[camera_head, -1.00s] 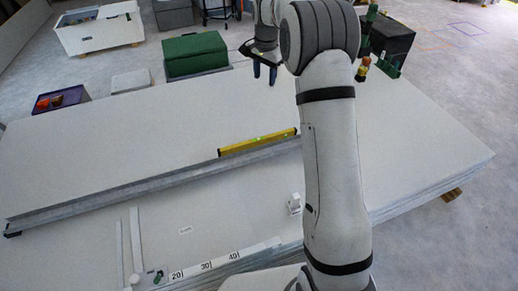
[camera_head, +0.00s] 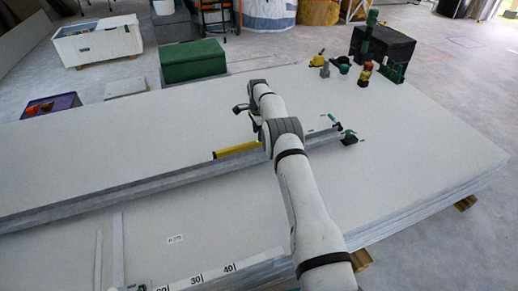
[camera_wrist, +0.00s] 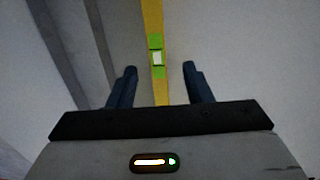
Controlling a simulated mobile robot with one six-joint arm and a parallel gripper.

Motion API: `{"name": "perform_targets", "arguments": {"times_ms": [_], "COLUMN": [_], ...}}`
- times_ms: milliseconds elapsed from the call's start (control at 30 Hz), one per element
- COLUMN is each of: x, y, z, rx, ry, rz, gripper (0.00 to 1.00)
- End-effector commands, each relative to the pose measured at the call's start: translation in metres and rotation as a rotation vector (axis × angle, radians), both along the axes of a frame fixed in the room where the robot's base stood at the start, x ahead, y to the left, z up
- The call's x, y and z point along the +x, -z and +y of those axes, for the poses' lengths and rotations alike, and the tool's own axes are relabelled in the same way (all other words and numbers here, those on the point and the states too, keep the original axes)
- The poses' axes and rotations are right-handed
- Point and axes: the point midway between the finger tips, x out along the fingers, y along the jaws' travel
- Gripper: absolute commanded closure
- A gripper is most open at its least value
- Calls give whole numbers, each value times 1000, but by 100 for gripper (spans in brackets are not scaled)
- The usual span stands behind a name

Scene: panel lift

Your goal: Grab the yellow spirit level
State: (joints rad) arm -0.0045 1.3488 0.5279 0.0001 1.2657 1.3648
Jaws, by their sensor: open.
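The yellow spirit level (camera_head: 236,150) lies on the white panel along the grey metal rail, partly hidden behind my arm in the head view. In the wrist view the yellow level (camera_wrist: 153,20) runs up the picture, with its green-framed vial (camera_wrist: 156,57) just ahead of and between my fingers. My gripper (camera_wrist: 159,75) is open, with one dark blue finger to each side of the level. It looks empty; I cannot tell its exact height above the level. In the head view my gripper is mostly hidden by my wrist.
The grey rail (camera_head: 130,197) runs along the level's near side. Several small tools and coloured items stand by a black box (camera_head: 385,50) at the back right. A green box (camera_head: 193,61) stands beyond the panel's far edge. The panel (camera_head: 110,150) left of the level is clear.

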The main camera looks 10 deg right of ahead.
Motion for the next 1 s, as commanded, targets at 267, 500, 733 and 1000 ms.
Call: {"name": "perform_targets", "arguments": {"times_ms": [267,500,733,1000], "x": [-2,-3,-2,-3], "y": [32,61,59,59], "z": [3,4,4,4], "rx": [0,0,0,0], "ry": [-3,-3,-3,-4], "rz": [1,-1,-1,-1], "gripper": [55,55,56,78]}}
